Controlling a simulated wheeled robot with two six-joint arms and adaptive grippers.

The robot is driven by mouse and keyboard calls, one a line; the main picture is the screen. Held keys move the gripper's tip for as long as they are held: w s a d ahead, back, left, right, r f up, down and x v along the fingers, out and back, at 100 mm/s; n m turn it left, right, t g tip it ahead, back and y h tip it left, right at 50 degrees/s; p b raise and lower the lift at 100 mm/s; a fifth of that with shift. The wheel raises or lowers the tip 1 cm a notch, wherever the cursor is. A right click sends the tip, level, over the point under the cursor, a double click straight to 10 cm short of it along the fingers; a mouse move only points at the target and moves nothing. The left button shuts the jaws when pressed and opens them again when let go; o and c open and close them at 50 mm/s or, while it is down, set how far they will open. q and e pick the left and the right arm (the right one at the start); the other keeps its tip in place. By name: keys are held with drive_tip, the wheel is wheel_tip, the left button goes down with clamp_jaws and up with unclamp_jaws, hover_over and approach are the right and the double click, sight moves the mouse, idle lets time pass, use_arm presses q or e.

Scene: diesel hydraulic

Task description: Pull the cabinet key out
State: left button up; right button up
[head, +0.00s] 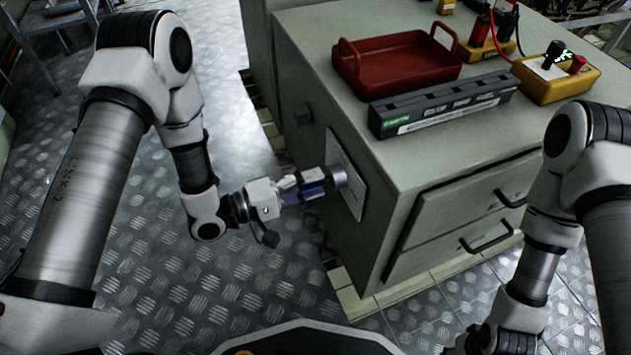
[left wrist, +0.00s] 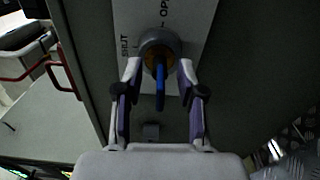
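A blue key (left wrist: 160,90) sits in a round grey lock cylinder with a brass-coloured face (left wrist: 158,50). The cylinder stands out from a white plate marked "SHUT" and "OP…" (left wrist: 188,20); the rest of that word is cut off. In the head view the plate (head: 346,172) is on the side of the grey-green cabinet. My left gripper (left wrist: 159,72) points at the lock, its two fingers apart on either side of the key, with gaps beside it. It also shows at the lock in the head view (head: 318,183).
On the cabinet top (head: 430,150) are a red tray (head: 400,68), a long dark case with a label (head: 440,103) and a yellow box with knobs (head: 560,82). Two drawers with black handles (head: 487,236) are on the cabinet's front. The metal tread floor (head: 190,290) left of it is clear.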

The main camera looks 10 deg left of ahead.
use_arm(q)
clamp_jaws()
drive_tip(key=shift+a, duration=0.1)
drive_tip(key=shift+p+v, duration=1)
drive_tip(key=shift+v, duration=0.7)
drive_tip(key=shift+s, duration=0.1)
